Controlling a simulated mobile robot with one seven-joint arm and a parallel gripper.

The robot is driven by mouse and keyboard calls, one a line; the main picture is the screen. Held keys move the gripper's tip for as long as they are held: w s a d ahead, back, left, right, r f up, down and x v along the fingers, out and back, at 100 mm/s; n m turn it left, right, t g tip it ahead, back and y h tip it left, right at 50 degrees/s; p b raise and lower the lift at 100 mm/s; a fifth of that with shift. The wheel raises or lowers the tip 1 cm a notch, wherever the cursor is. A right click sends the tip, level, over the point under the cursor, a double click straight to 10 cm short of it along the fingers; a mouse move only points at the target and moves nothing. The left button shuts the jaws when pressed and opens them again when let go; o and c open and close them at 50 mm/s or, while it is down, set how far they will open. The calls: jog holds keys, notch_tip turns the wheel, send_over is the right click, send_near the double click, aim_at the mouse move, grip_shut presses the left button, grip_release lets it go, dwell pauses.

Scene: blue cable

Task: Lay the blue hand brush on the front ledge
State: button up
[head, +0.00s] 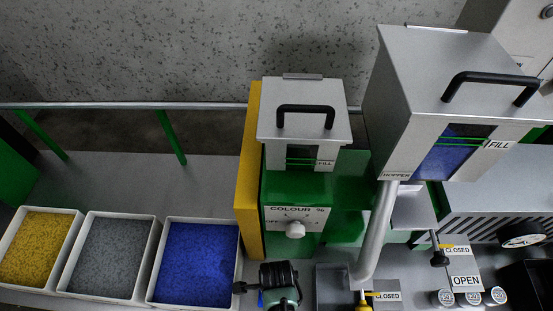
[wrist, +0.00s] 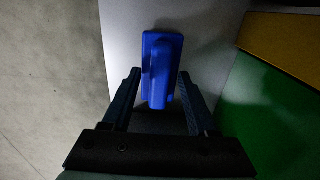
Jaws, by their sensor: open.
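The blue hand brush (wrist: 161,62) shows in the wrist view, over a pale grey surface (wrist: 215,40) that looks like the front ledge, with a shadow to its right. My gripper (wrist: 160,82) is open, with one finger on each side of the brush's near end. Gaps show between the fingers and the brush. The wrist view does not make clear whether the brush rests fully on the surface.
Green (wrist: 265,110) and yellow (wrist: 285,38) panels stand right of the brush; floor (wrist: 50,80) lies left. In the head view, trays of yellow (head: 38,248), grey (head: 108,258) and blue (head: 197,262) granules stand left of my wrist. A slanted pipe (head: 377,235) is on the right.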

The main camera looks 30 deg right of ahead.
notch_tip(320, 180, up, 12)
jog(key=p, duration=0.1)
jog(key=shift+p, duration=0.3)
dwell(0.4)
